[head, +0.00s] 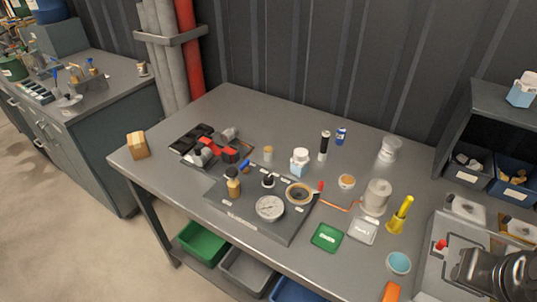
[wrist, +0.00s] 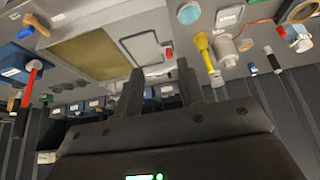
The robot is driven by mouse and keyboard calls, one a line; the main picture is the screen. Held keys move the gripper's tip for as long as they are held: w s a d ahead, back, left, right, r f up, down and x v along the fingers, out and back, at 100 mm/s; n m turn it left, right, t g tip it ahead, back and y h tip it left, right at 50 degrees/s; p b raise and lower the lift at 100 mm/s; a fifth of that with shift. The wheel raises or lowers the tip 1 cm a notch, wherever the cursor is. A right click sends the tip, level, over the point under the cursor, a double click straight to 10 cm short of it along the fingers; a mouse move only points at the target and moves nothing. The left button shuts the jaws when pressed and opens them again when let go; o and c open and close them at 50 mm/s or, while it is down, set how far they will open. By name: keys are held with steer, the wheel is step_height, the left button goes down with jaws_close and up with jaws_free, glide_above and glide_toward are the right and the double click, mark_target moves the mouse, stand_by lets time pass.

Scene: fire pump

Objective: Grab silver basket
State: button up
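Two pale silver, basket-like cylinders stand on the workbench in the head view. One silver basket (head: 388,150) is at the back near the wall; a wider silvery canister (head: 376,197) stands in front of it. I cannot tell for sure which is the named basket. The canister also shows in the wrist view (wrist: 227,50), beyond and right of my fingers. My gripper (wrist: 159,88) is open, its two dark fingers apart with nothing between them. In the head view my dark arm is at the lower right; the fingertips are out of frame there.
A yellow tool (head: 400,215) stands close by the canister. The bench's left front is mostly bare.

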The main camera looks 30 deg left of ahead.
stand_by(0.3)
steer(key=o, duration=0.3)
steer(key=shift+o, duration=0.2)
